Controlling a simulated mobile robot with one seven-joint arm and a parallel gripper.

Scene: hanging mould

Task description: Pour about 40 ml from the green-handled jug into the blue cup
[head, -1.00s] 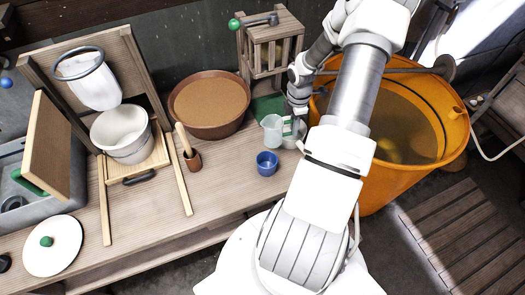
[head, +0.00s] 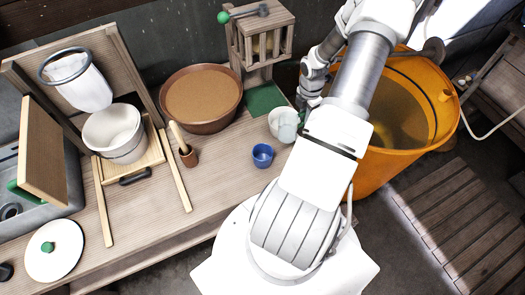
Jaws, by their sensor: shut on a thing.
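A white bowl (head: 276,118) shows right behind the jug. A large orange tub (head: 375,178) is at right. Bench around the cup is clear.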

